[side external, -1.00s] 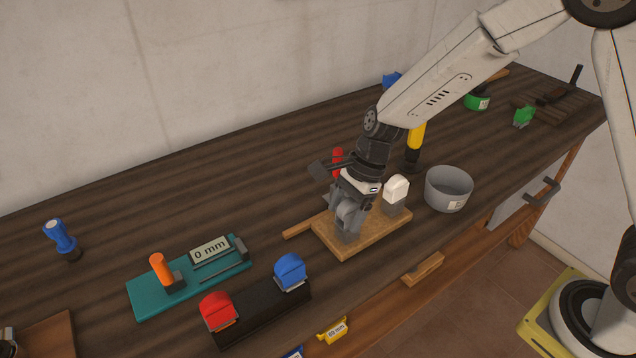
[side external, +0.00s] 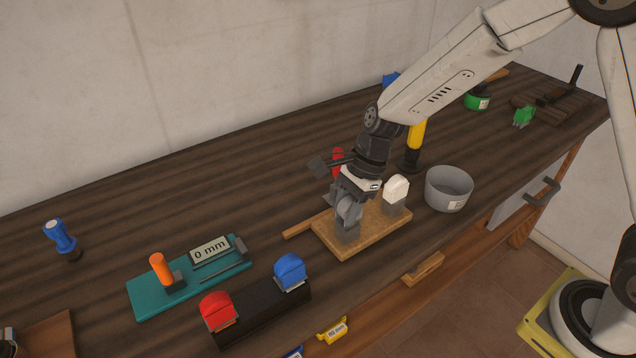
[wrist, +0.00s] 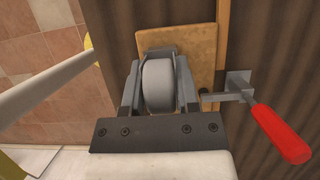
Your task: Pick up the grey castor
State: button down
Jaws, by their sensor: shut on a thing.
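The grey castor (wrist: 158,86) sits between the two fingers of my gripper (wrist: 157,92) in the wrist view, its round wheel facing the camera. In the side view my gripper (side external: 347,217) points down over the wooden board (side external: 376,234), shut on the castor, which is mostly hidden by the fingers. The castor's grey base (side external: 347,235) shows low, at or just above the board; I cannot tell if it touches. A white castor (side external: 396,189) stands on the same board to the right.
A grey round bowl (side external: 449,189) stands right of the board. A black holder (side external: 262,313) with a red castor (side external: 218,309) and a blue castor (side external: 290,271) is at the front left. A teal gauge (side external: 160,296) lies behind it. A yellow-handled tool (side external: 416,137) stands behind.

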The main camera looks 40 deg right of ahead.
jog(key=shift+r, duration=0.45)
jog(key=s+d+r, duration=0.3)
jog(key=s+r, duration=0.8)
jog(key=s, duration=0.2)
jog(key=shift+s+d+r, duration=0.25)
jog(key=shift+d, duration=0.05)
